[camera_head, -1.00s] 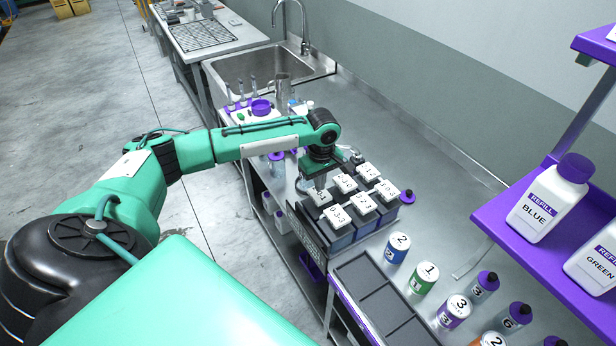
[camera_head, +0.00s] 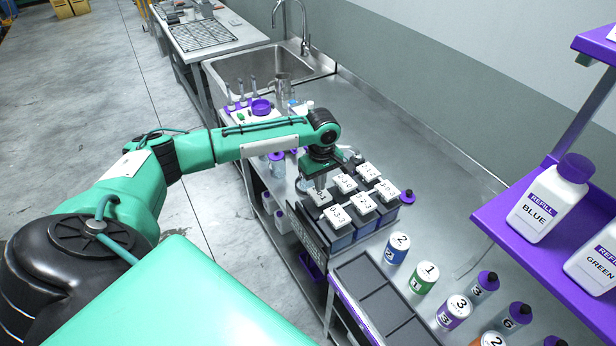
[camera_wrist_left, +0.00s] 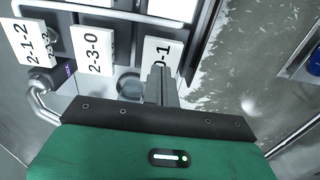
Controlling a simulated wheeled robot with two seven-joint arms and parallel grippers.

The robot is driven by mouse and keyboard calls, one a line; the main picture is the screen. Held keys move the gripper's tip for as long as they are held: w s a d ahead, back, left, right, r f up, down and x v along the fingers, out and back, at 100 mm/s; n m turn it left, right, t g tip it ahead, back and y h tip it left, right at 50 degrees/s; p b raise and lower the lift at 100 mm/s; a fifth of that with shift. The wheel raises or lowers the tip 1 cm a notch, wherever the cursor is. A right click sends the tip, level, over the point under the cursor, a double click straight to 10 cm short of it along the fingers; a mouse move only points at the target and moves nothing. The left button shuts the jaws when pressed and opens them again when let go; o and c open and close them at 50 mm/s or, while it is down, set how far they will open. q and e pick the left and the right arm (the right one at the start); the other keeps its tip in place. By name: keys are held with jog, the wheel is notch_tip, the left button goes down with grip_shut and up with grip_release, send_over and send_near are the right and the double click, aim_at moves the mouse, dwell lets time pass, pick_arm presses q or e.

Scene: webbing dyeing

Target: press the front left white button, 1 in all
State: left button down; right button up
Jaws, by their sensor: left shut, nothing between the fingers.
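Several white buttons with printed numbers stand in two rows on a dark dispenser rack (camera_head: 310,232). The front left white button (camera_head: 321,199) is at the rack's left end, directly below my left gripper (camera_head: 320,186). My left gripper is shut and empty, pointing down. In the left wrist view, its closed fingertips (camera_wrist_left: 160,72) overlap a white button (camera_wrist_left: 165,50) whose label is partly covered and ends in "0-1". Whether the tips touch it I cannot tell. Beside it are the buttons marked 2-3-0 (camera_wrist_left: 92,50) and 2-1-2 (camera_wrist_left: 33,42). My right gripper is not in view.
Numbered cans (camera_head: 397,248) and purple-capped bottles stand right of the rack. An empty dark tray (camera_head: 375,300) is in front of them. A purple shelf (camera_head: 490,215) with refill bottles (camera_head: 548,200) is at the right. A sink (camera_head: 262,68) is behind.

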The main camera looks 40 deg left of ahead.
aim_at(319, 194)
pick_arm(q)
jog(key=shift+f, duration=0.1)
jog(key=shift+f, duration=1.45)
jog(key=shift+r, duration=0.1)
jog(key=shift+r+p, duration=1.4)
jog(key=shift+p, duration=0.3)
notch_tip(319, 194, up, 2)
jog(key=p, duration=0.3)
jog(key=shift+r, duration=0.25)
jog(key=shift+r+p, duration=0.4)
jog(key=shift+r, duration=1.35)
